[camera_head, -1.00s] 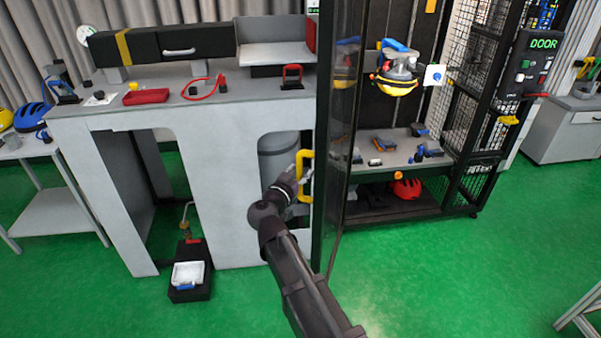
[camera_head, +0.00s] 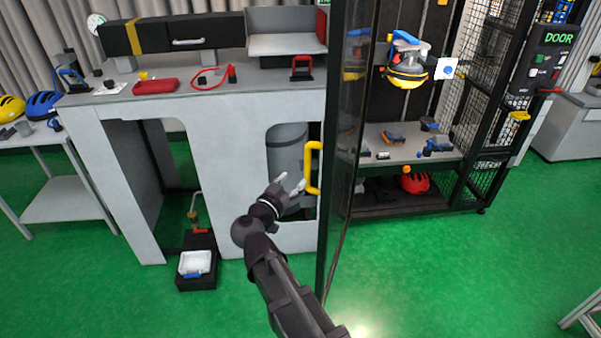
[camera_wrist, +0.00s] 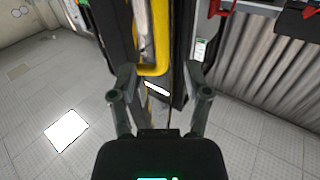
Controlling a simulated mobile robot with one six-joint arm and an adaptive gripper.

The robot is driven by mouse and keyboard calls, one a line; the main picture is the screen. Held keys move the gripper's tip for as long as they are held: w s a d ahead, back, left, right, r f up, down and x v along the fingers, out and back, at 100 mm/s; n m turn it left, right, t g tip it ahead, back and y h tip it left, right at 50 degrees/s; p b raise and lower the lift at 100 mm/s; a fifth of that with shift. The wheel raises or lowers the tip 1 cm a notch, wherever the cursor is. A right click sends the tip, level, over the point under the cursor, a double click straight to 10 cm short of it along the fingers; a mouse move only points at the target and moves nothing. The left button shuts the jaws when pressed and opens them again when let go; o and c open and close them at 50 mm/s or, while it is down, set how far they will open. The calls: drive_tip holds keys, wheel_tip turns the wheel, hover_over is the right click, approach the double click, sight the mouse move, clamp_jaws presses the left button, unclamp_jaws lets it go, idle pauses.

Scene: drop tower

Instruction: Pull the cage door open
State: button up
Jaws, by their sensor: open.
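The cage door (camera_head: 347,150) is a dark-framed clear panel that stands swung out from the cage, seen nearly edge-on in the head view. Its yellow handle (camera_head: 312,167) is a vertical bar on the door's left side. In the wrist view the yellow handle (camera_wrist: 152,40) lies ahead, beyond the fingertips. My gripper (camera_head: 291,184) is open and empty, a little left of and below the handle, apart from it. In the wrist view my gripper (camera_wrist: 160,80) has its two fingers spread with nothing between them.
A grey bench (camera_head: 235,100) stands left of the door. Inside the cage (camera_head: 475,120) a yellow-and-blue headed device (camera_head: 406,65) hangs above a grey shelf (camera_head: 385,140). A control box reading DOOR (camera_head: 545,60) is at the right. Green floor (camera_head: 430,270) is clear in front.

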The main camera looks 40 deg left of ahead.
drive_tip(key=shift+v, duration=1.65)
drive_tip(key=shift+s, duration=0.1)
